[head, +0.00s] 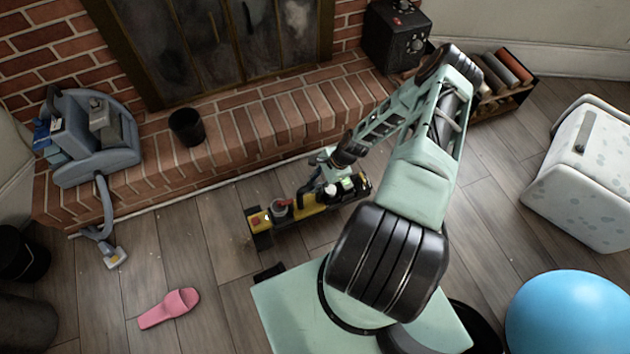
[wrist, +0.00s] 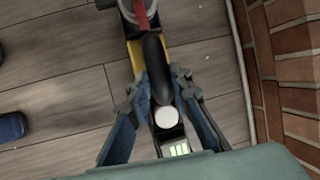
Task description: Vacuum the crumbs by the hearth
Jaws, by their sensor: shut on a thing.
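A yellow and black handheld vacuum (head: 309,207) with a red part is low over the floor in front of the hearth, its dark nozzle end pointing left. My gripper (head: 332,182) is shut on its black handle. In the wrist view, the two blue-grey fingers of my gripper (wrist: 162,95) lie on either side of the handle (wrist: 154,62), near a pale round button and a lit green display. I cannot tell whether the nozzle touches the floor. A few tiny pale crumbs (wrist: 206,57) show on the planks; in the head view they are too small to count.
The brick hearth (head: 240,130) runs behind the vacuum, with a dark cup (head: 187,127) on it. A blue-grey machine with a hose (head: 100,165) stands at left. A pink slipper (head: 168,309) lies on the floor. A blue ball (head: 568,315) and spotted white seat (head: 590,175) are at right.

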